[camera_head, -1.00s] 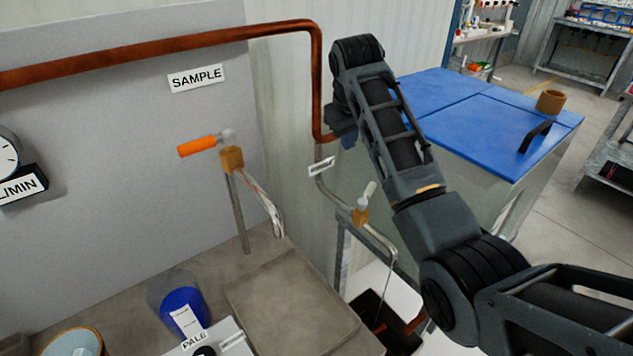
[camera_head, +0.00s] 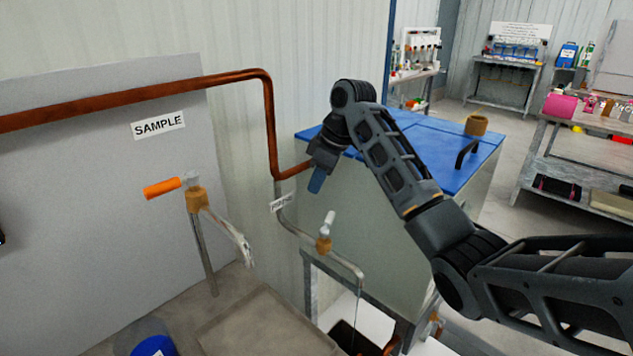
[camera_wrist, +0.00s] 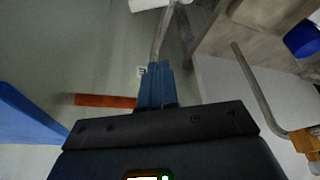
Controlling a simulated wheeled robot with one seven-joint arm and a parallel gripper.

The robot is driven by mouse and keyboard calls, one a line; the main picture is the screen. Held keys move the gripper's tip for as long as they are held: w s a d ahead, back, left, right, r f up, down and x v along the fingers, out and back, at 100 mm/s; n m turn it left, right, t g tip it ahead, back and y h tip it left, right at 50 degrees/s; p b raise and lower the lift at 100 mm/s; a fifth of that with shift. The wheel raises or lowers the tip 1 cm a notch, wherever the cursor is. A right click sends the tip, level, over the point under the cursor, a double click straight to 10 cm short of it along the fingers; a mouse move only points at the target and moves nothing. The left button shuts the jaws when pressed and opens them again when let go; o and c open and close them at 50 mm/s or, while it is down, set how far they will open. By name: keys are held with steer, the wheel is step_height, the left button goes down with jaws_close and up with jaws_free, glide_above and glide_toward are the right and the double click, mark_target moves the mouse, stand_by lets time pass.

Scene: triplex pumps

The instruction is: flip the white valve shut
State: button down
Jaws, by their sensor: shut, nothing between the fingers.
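The white valve has a white lever (camera_head: 329,221) on a brass body (camera_head: 323,244), set in a thin grey pipe below the copper pipe. The lever points up, leaning slightly right. A thin stream seems to fall from the spout (camera_head: 358,278). My gripper (camera_head: 316,183), with blue fingers, points down just above the lever and appears apart from it; the depth gap is unclear. In the wrist view the shut, empty fingers (camera_wrist: 156,76) point at the grey pipe (camera_wrist: 161,36). The white lever cannot be made out for certain there.
A copper pipe (camera_head: 270,125) runs close left of my gripper. A blue-topped cabinet (camera_head: 440,150) stands behind my arm. Left are an orange-handled valve (camera_head: 195,195) and the SAMPLE label (camera_head: 158,125). A small label (camera_head: 282,203) hangs by the grey pipe.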

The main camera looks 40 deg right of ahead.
mark_target(329, 220)
step_height(329, 220, down, 7)
steer(key=s+p, duration=0.1)
steer(key=p, duration=0.1)
steer(key=shift+s+d+f, duration=0.2)
steer(key=shift+d, duration=0.2)
steer(key=shift+w, duration=0.1)
